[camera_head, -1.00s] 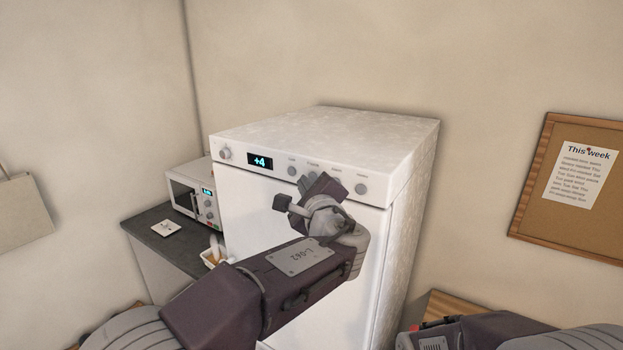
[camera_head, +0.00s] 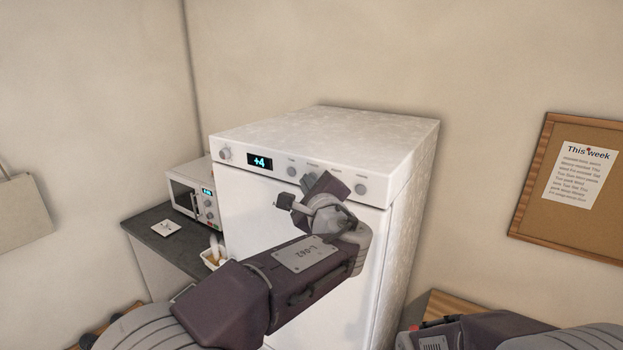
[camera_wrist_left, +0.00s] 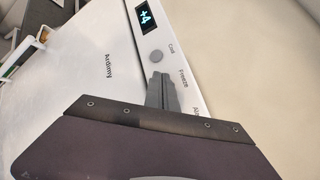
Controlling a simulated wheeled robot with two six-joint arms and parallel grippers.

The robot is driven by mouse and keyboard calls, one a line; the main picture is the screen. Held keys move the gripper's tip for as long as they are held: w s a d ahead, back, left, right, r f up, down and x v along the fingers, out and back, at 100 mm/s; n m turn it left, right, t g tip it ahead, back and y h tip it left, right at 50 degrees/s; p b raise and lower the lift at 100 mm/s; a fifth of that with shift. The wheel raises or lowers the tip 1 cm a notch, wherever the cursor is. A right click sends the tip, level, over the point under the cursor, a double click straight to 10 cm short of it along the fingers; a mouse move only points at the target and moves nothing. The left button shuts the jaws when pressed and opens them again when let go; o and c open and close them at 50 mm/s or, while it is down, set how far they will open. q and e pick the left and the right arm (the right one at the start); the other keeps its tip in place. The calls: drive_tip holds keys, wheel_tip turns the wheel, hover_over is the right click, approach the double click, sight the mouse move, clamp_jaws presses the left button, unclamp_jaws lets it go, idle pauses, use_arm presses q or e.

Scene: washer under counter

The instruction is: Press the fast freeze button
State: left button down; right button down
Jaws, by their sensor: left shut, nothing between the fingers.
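The white appliance (camera_head: 300,250) has a front control strip with a lit display (camera_head: 259,162) reading +4, a knob (camera_head: 225,153) and a row of round grey buttons. The left button (camera_head: 292,171) and the far right button (camera_head: 361,189) show clearly. My left gripper (camera_head: 322,184) is in front of the strip's middle and covers part of the row. In the left wrist view its shut, empty fingers (camera_wrist_left: 162,88) point at the strip beside the "Freeze" label (camera_wrist_left: 183,78). The freeze button is hidden behind them; I cannot tell whether they touch it. My right gripper is out of view.
A cork board (camera_head: 540,215) hangs on the right wall. The space above the appliance top (camera_head: 330,135) is clear.

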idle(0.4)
use_arm(q)
drive_tip(key=s+a+b, duration=0.4)
drive_tip(key=s+b, duration=0.1)
drive_tip(key=shift+s, duration=0.35)
idle(0.5)
